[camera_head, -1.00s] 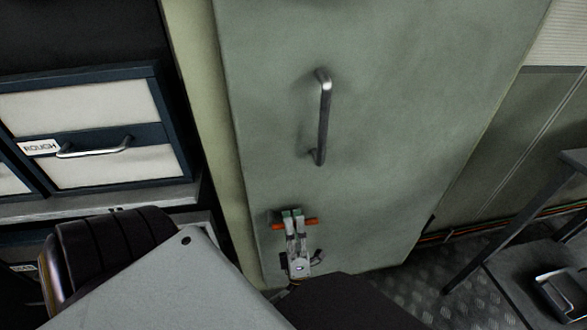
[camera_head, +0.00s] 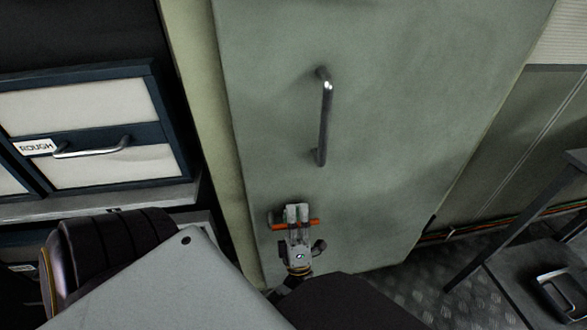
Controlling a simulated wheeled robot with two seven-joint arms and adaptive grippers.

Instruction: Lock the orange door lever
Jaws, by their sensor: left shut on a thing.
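The orange door lever (camera_head: 280,227) sits low on the grey-green door (camera_head: 390,130), near its left edge. It lies nearly level, with its orange ends showing on both sides of my left gripper (camera_head: 297,213). The left gripper is shut on the lever; its fingers cover the lever's middle. The lever's mount behind the fingers is mostly hidden. My right gripper is not in view.
A metal pull handle (camera_head: 325,118) stands upright on the door above the lever. A drawer cabinet (camera_head: 100,125) with a "ROUGH" label is at left. A dark metal frame (camera_head: 520,230) stands at right over a tread-plate floor (camera_head: 420,285).

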